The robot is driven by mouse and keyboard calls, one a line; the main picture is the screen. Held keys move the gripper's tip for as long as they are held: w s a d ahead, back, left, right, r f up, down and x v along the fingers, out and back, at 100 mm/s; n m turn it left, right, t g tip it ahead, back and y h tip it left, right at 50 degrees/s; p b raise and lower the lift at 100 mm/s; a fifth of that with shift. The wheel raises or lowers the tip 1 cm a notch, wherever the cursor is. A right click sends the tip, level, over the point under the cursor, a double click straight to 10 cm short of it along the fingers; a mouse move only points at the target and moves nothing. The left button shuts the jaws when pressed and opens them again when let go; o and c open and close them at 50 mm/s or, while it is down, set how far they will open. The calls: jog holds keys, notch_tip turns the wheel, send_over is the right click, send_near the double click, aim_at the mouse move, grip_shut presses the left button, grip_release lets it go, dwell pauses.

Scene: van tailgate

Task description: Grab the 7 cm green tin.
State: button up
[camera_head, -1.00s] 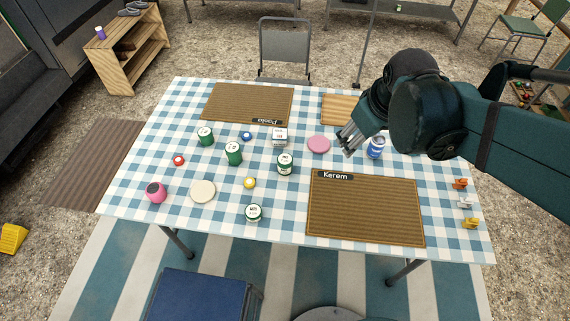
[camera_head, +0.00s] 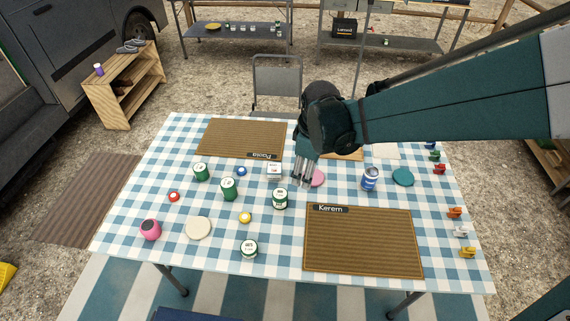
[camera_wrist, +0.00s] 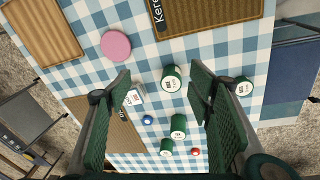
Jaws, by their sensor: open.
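Several green tins with white labels stand on the checked table. In the head view one is right of centre (camera_head: 280,198), one is left of it (camera_head: 228,188), one is further back left (camera_head: 201,172), and a low one is near the front (camera_head: 249,248). Their labels are too small to tell which is 7 cm. My gripper (camera_head: 304,175) is open and empty above the table, by the pink disc (camera_head: 317,178), back and right of the nearest tin. In the wrist view that tin (camera_wrist: 171,80) appears between the open fingers (camera_wrist: 161,72), below them and apart.
A white-labelled box (camera_head: 274,170) stands just behind the nearest tin. Kerem's mat (camera_head: 363,243) is bare.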

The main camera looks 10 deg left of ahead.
aim_at(280, 193)
jog(key=a+f+n, duration=0.1)
jog(key=a+f, duration=0.2)
jog(key=w+a+f+n+g, duration=0.1)
jog(key=a+f+n, duration=0.1)
jog(key=a+f, duration=0.1)
jog(key=a+f+n, duration=0.1)
jog(key=a+f, duration=0.2)
jog(key=f, duration=0.1)
jog(key=shift+w+a+f+n+g+h+p, duration=0.1)
jog(key=shift+w+a+n+g+h+p, duration=0.1)
jog(key=shift+w+n+g+h+p, duration=0.15)
jog(key=shift+s, duration=0.1)
jog(key=shift+f+b, duration=0.3)
jog(key=shift+f, duration=1)
jog(key=shift+d+f+b, duration=0.15)
jog(key=shift+f+b, duration=0.25)
jog(key=shift+f, duration=0.9)
jog(key=shift+d+f+b, duration=0.1)
jog(key=shift+f+b, duration=0.3)
jog(key=shift+f, duration=0.9)
jog(key=c, duration=1)
